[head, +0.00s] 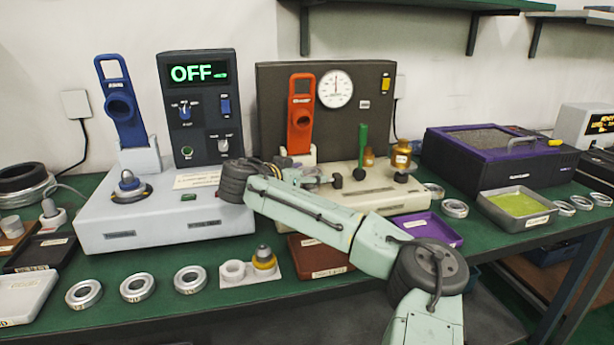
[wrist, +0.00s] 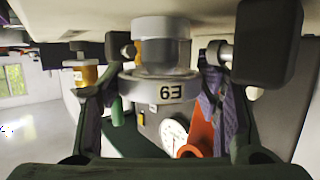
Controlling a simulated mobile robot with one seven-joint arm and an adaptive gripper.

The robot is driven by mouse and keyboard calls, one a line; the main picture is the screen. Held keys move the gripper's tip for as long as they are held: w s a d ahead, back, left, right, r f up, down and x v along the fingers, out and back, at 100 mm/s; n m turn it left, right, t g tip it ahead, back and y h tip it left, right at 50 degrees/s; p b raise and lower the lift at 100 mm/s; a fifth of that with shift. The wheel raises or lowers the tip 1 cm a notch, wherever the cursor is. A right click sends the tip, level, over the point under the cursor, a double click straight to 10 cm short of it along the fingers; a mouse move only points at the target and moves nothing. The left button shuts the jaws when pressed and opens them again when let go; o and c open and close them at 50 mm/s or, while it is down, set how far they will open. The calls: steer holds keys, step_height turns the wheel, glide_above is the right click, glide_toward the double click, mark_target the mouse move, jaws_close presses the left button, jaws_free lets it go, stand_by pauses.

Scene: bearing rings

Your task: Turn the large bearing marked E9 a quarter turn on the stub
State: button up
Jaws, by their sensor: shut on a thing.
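The large bearing (wrist: 148,91) is a silver ring in the middle of the wrist view, its E9 mark upside down and facing the camera. It sits around or against a grey metal stub (wrist: 163,60); I cannot tell how far on it is. My gripper (wrist: 160,98) has one finger on each side of the ring and is shut on it. In the head view my own arm crosses in front of the cream machine (head: 385,192), and the bearing and gripper are hidden or too small to tell there.
An orange lever (head: 301,120) and a dial gauge (head: 335,89) stand behind. A green-handled lever (head: 362,145) and an amber bottle (head: 401,154) are close by on the right. A purple tray (head: 428,228) and brown tray (head: 322,262) lie in front, with several loose rings.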

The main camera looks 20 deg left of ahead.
steer(key=shift+f+b, duration=0.4)
steer(key=shift+r, duration=0.2)
steer(key=shift+r, duration=0.45)
steer(key=shift+f, duration=0.1)
stand_by(0.5)
steer(key=shift+b, duration=0.6)
stand_by(0.6)
steer(key=shift+f+b, duration=0.5)
steer(key=shift+b, duration=0.05)
steer(key=shift+r, duration=0.35)
steer(key=shift+r, duration=0.25)
